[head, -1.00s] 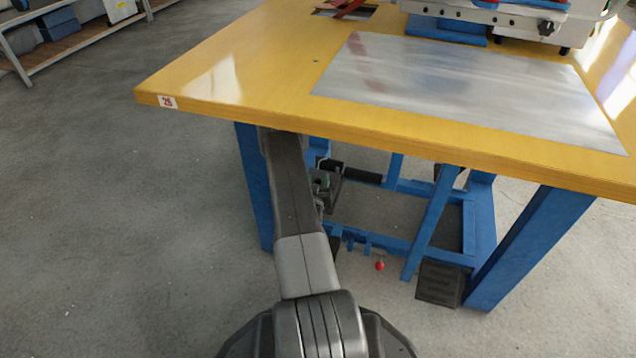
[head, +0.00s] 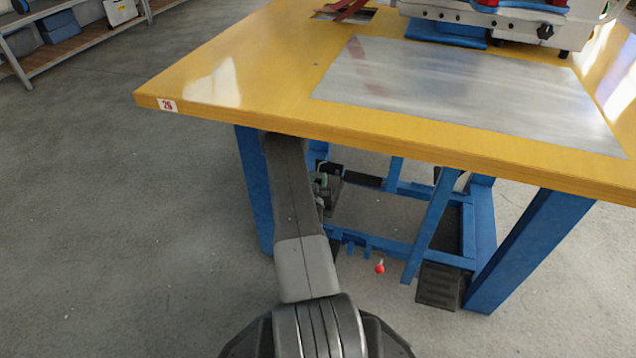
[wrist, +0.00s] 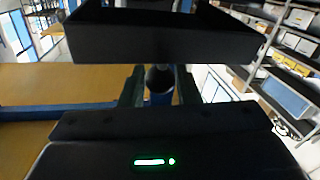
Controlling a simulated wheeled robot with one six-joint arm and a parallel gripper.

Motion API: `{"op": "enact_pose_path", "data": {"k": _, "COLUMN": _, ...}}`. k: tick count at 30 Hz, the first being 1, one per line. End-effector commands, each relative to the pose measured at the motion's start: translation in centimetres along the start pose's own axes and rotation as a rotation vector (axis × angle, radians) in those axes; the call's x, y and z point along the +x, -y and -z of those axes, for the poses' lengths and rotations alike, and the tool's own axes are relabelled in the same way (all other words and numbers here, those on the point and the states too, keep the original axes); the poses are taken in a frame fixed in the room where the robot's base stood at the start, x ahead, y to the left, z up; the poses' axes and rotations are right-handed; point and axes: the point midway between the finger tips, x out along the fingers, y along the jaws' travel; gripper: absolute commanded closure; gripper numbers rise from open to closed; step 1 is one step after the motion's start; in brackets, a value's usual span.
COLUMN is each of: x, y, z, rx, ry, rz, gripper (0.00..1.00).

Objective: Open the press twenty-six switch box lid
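A label reading 26 (head: 167,105) is on the front edge of the yellow table (head: 240,110). My arm reaches under this table in the head view, and its end is mostly hidden there. In the wrist view a black box-like thing (wrist: 165,35) fills the top, just beyond my gripper (wrist: 160,88); it may be the switch box, and I cannot make out its lid edge. My gripper's two dark fingers stand apart. A dark round shape with blue below it shows between them; I cannot tell whether they touch the black box.
Blue table legs (head: 530,250) and a blue lower frame surround my arm's end. A small red knob (head: 380,268) and a black pedal (head: 438,286) sit low there. The press (head: 490,20) stands on top at the back. Grey floor at left is clear.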

Motion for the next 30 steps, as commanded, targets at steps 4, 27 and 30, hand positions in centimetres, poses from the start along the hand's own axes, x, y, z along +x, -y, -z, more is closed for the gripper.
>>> {"op": "enact_pose_path", "data": {"k": 4, "x": 0.1, "y": 0.0, "z": 0.1, "rx": 0.001, "ry": -0.001, "rz": -0.001, "gripper": 0.54}}
{"op": "enact_pose_path", "data": {"k": 27, "x": -9.9, "y": 0.0, "z": 0.2, "rx": -0.002, "ry": 0.006, "rz": 0.002, "gripper": 0.54}}
{"op": "enact_pose_path", "data": {"k": 30, "x": -11.7, "y": 0.0, "z": 0.2, "rx": -0.001, "ry": 0.003, "rz": 0.002, "gripper": 0.54}}
